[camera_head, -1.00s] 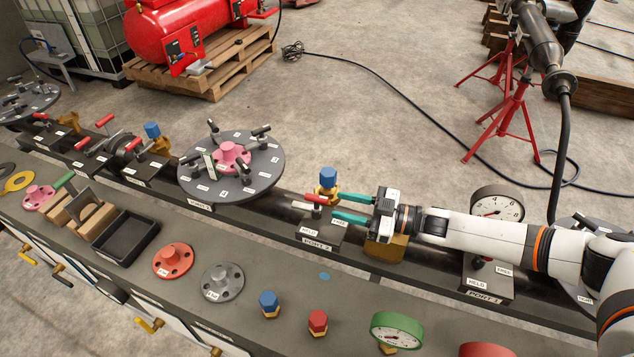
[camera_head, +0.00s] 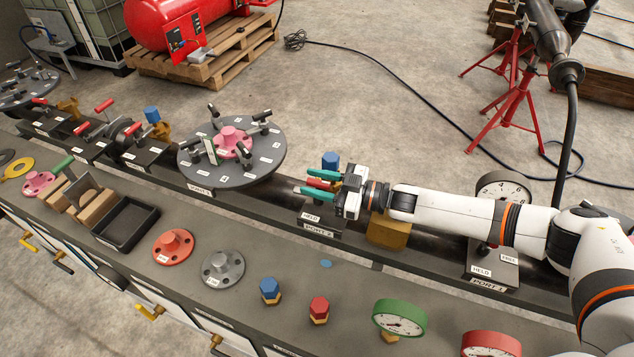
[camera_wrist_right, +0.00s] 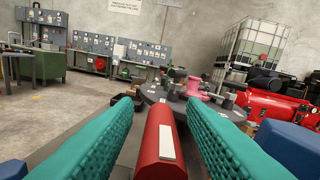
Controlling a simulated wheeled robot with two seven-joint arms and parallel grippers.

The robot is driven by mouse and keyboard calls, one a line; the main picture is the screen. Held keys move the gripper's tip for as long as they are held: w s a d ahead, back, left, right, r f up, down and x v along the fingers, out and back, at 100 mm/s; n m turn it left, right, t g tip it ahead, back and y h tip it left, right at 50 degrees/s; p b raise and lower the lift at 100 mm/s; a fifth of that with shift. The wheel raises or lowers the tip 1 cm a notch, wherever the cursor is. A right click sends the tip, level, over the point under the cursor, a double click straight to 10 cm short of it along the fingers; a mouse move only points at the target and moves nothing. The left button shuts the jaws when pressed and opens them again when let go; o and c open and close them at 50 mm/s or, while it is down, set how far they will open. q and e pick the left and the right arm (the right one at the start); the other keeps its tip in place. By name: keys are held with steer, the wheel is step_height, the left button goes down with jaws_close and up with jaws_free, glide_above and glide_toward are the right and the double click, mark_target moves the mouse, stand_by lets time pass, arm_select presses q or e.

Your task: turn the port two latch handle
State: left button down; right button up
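The port two latch handle has a red grip that shows between my right gripper's fingers in the head view (camera_head: 322,184) and in the right wrist view (camera_wrist_right: 160,145). My right gripper (camera_head: 318,184) is open, with teal fingers (camera_wrist_right: 160,120) on either side of the grip. In the wrist view narrow gaps show between the grip and the fingers. The port two block (camera_head: 319,226) sits below on the dark rail; its "HELD" label shows, while the gripper covers much of its top. My left gripper is not in view.
A blue-capped fitting (camera_head: 331,160) stands just behind the fingers. A round dark plate (camera_head: 255,175) with black clamps lies to the left. A pressure gauge (camera_head: 503,190) stands near port one (camera_head: 491,269). Loose caps and flanges lie on the front bench.

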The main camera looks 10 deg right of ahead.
jaws_close()
steer(key=shift+n+g+y+b, duration=0.4)
steer(key=shift+n+g+b, duration=0.2)
steer(key=shift+g, duration=0.3)
steer(key=shift+o, duration=0.4)
jaws_free()
steer(key=b+v, duration=0.1)
steer(key=v, duration=0.6)
steer(key=shift+s+d, duration=0.15)
steer(key=shift+d, duration=0.15)
